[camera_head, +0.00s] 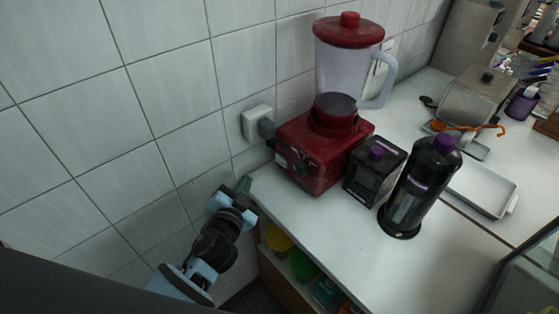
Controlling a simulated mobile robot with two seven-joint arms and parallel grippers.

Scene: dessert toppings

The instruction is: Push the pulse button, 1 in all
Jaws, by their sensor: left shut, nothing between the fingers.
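A red blender (322,150) with a clear jug (342,72) and a red lid stands against the tiled wall at the counter's near-left end. Its dark control panel (297,163) is on the base's front-left face. The pulse button is too small to make out there. My left gripper (244,184) is shut and empty by the counter's left corner, to the left of the blender base and a little lower in the picture. It is apart from the base. My right gripper is not in view.
A black box with a purple knob (376,170) and a dark bottle with a purple cap (421,186) stand right of the blender. A wall socket with a plug (256,122) is above my gripper. A white tray (484,190) lies farther right. Shelves below hold colored items.

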